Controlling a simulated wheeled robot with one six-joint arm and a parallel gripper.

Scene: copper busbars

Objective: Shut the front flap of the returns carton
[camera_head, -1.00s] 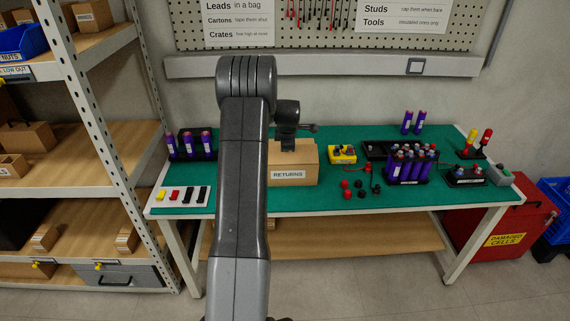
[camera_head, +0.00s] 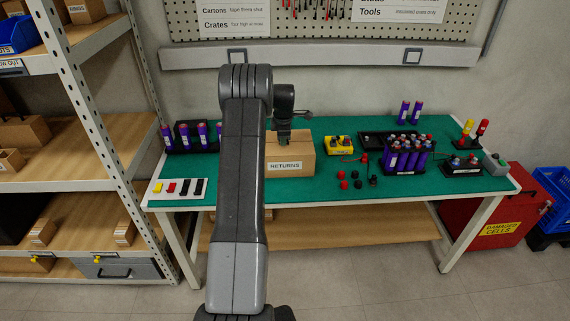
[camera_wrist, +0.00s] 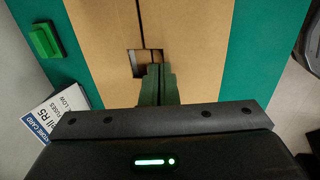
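The returns carton (camera_head: 290,167) is a brown box on the green bench, its RETURNS label facing me. Its top looks flat, with two panels (camera_wrist: 195,35) meeting along a seam and a small dark cut-out on it in the wrist view. I cannot tell for sure whether the front flap lies fully down. My gripper (camera_wrist: 159,70) is over the carton top, its green fingertips together beside the cut-out. It also shows above the carton in the head view (camera_head: 284,138). No object shows between the fingers; whether they touch the cardboard is unclear.
A white fuse card (camera_head: 180,188) lies left of the carton. A yellow tray (camera_head: 339,145), loose red and black caps and a rack of purple cells (camera_head: 407,157) stand to its right. A black rack (camera_head: 193,137) is behind left.

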